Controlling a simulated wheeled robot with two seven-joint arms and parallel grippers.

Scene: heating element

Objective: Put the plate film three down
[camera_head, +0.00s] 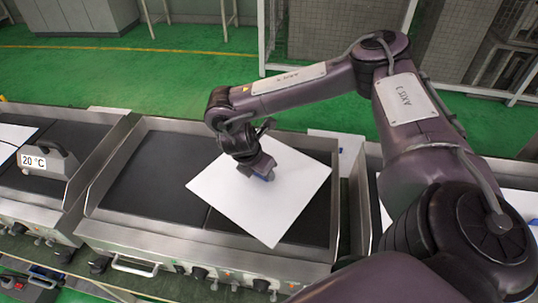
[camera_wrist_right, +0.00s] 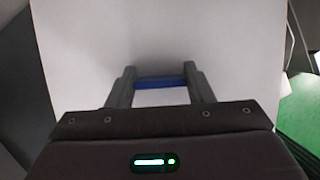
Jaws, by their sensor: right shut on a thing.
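A white square plate film (camera_head: 265,212) is over the middle heating plate (camera_head: 155,180), turned at an angle to it, with one corner reaching the front rim. My right gripper (camera_head: 262,171) is above the film and shut on its blue grip. In the right wrist view the fingers (camera_wrist_right: 160,80) close on the blue grip (camera_wrist_right: 160,83), and the white film (camera_wrist_right: 160,35) fills most of the picture. I cannot tell whether the film touches the plate below. My left gripper is not in view.
A grey device reading 20 °C (camera_head: 48,160) stands on the left heating plate, near another white sheet (camera_head: 12,138). More white sheet shows at the right (camera_head: 520,204), partly hidden by my right arm. Raised metal rims (camera_head: 110,165) surround the plates.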

